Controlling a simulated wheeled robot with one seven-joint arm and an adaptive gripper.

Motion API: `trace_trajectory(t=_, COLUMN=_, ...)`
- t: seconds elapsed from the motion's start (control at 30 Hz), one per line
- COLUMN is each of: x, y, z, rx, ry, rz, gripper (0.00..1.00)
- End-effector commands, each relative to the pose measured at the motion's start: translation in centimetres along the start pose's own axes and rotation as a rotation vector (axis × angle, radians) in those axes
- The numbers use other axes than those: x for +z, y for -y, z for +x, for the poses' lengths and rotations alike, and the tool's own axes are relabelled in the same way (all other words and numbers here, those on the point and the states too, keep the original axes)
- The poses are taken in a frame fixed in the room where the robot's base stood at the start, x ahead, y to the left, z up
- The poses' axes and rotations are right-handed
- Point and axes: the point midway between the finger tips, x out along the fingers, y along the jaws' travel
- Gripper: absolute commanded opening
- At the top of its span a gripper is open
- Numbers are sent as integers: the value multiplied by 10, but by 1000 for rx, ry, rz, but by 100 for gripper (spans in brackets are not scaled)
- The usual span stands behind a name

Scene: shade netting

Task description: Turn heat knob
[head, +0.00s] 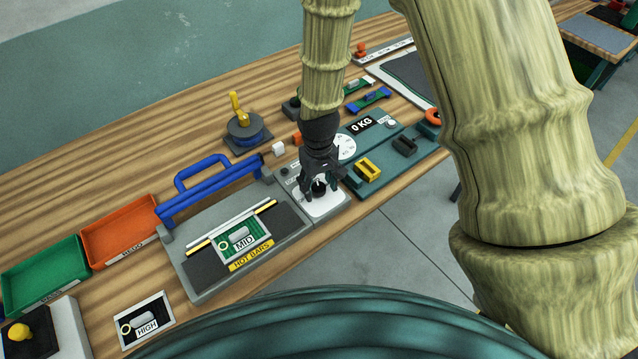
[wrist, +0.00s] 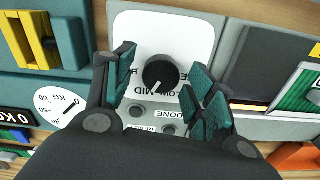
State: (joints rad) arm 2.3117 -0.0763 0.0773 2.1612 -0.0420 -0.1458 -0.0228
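The heat knob (wrist: 161,75) is a round black knob with a white pointer line, set on a white dial plate (wrist: 185,38). In the wrist view the pointer points down and to the left, toward the printed setting words, which the knob partly covers; MID is readable. My gripper (wrist: 163,72) is open, with one finger on each side of the knob and a visible gap on both sides. In the head view my gripper (head: 320,188) is over the white plate (head: 322,204) at the right end of the grey hot-bar sealer (head: 205,282), and largely hides the knob (head: 319,186).
The sealer's blue handle (head: 208,190) rises left of my gripper. A card marked MID (head: 243,242) lies on the sealer; one marked HIGH (head: 146,322) lies on the bench. Orange (head: 122,228) and green (head: 45,272) trays are left.

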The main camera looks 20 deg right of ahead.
Motion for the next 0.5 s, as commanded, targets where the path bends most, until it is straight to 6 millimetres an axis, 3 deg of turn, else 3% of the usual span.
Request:
trace_trajectory(t=0.3, x=0, y=0, z=-1, rx=0, ry=1, rz=-1, gripper=56)
trace_trajectory(t=0.5, x=0, y=0, z=-18, rx=-1, ry=-1, rz=-1, gripper=56)
